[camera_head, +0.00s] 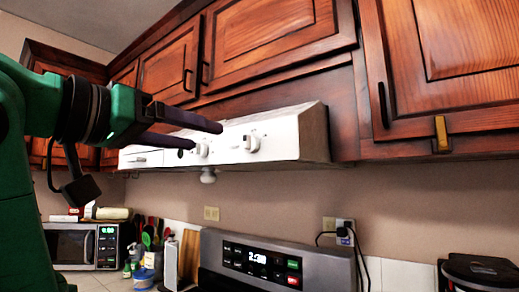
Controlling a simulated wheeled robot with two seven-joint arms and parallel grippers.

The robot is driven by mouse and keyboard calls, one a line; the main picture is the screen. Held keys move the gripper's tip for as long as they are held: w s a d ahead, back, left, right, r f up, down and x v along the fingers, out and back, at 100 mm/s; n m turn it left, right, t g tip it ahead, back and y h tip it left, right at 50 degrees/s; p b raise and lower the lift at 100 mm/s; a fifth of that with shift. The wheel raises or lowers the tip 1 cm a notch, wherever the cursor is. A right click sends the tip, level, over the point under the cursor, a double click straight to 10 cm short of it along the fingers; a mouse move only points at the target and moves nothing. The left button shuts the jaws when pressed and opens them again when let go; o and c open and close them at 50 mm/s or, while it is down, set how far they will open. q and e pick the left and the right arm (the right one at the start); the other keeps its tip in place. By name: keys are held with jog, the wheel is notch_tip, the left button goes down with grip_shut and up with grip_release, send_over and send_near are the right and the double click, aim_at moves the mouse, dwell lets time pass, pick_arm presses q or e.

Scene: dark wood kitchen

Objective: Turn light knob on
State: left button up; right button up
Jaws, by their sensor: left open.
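A white range hood (290,136) hangs under the wooden cabinets. Its front panel carries two white knobs: the right knob (251,142) is in plain view, and the left knob (201,150) is just below my fingers in the picture. I cannot tell which one is the light knob. A pale bulb (208,176) hangs under the hood and shows no clear glow. My left gripper (206,135) comes in from the left, open and empty, its two purple fingers pointing right in front of the panel. I cannot tell whether they touch it. My right gripper is not in view.
Wooden cabinets (270,45) close off the space above the hood. A stove (270,262) with a lit display stands below. A microwave (82,245) and several utensils and bottles are at the lower left. The wall below the hood is clear apart from outlets.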

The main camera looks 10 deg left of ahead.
aim_at(245, 143)
pick_arm(q)
jog(key=p+x, duration=0.1)
jog(key=x, duration=0.2)
jog(key=p+x, duration=0.1)
jog(key=x, duration=0.2)
jog(key=p+x, duration=0.2)
jog(key=shift+w+d+r, duration=0.15)
jog(key=shift+w+r, duration=0.25)
jog(key=x, duration=0.3)
jog(key=shift+w+f+p, duration=0.1)
jog(key=shift+f+p, duration=0.05)
jog(key=shift+p, duration=0.25)
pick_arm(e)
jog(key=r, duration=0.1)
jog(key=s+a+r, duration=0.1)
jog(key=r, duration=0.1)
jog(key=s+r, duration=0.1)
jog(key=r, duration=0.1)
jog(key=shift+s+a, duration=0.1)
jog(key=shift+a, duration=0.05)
pick_arm(q)
jog(key=shift+s, duration=0.2)
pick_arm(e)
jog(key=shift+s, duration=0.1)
